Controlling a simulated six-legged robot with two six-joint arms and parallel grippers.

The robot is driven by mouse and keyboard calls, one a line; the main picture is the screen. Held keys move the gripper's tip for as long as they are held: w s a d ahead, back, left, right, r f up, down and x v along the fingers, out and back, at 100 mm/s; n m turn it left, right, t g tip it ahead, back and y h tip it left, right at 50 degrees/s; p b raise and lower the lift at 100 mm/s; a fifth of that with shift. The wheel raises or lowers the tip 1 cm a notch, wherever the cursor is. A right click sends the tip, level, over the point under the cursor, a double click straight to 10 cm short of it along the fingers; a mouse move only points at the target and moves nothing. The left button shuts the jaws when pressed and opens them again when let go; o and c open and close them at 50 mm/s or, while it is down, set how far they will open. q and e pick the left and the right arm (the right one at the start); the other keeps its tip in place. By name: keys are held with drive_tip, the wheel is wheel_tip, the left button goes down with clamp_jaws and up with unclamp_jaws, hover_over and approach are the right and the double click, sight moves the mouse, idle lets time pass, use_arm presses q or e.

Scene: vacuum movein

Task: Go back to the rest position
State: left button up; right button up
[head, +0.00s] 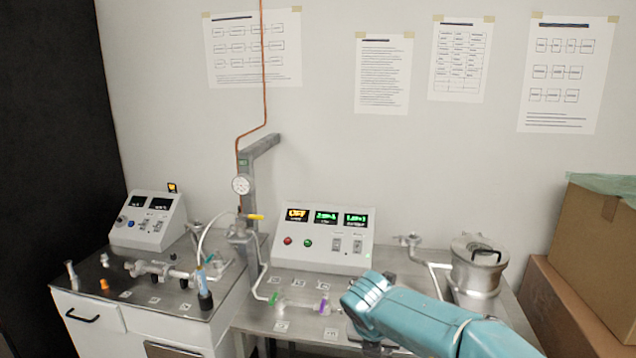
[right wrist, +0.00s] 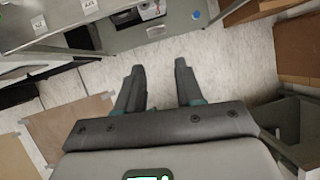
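My right arm, in a teal sleeve (head: 425,315), reaches in from the lower right of the head view, in front of the steel bench. In the right wrist view my right gripper (right wrist: 159,70) points its two dark fingers over the floor (right wrist: 225,60). The fingers are apart with nothing between them, so it is open and empty. My left gripper and left arm do not show in either view.
A control box (head: 323,237) with lit displays stands on the bench. A steel pot (head: 477,265) stands right of it. Cardboard boxes (head: 595,245) stand at far right. The floor below the right gripper is clear.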

drive_tip(key=s+d+f+n+h+b, duration=0.1)
drive_tip(key=s+d+f+n, duration=0.3)
drive_tip(key=f, duration=0.5)
drive_tip(key=s+d+f+n+h, duration=0.1)
drive_tip(key=d+f+n, duration=0.3)
drive_tip(key=d+f, duration=0.3)
drive_tip(key=s+d+f+n+h+b, duration=0.1)
drive_tip(key=s+d+f+n, duration=0.25)
drive_tip(key=f, duration=0.65)
drive_tip(key=s+a+f+n+g+y, duration=0.1)
drive_tip(key=s+a+f+n+y, duration=0.1)
drive_tip(key=s+a+f+n, duration=0.3)
drive_tip(key=s+a+f+n+y, duration=0.1)
drive_tip(key=s+f+n+y, duration=0.2)
drive_tip(key=s+n, duration=0.4)
use_arm(q)
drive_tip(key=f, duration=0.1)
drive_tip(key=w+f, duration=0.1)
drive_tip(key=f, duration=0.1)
drive_tip(key=shift+b, duration=0.3)
use_arm(e)
drive_tip(key=s+a+n+g+y, duration=0.3)
drive_tip(key=s+a+n, duration=0.5)
drive_tip(key=n, duration=0.6)
drive_tip(key=shift+s+a+y, duration=0.25)
drive_tip(key=shift+s+y, duration=0.45)
drive_tip(key=shift+s, duration=0.5)
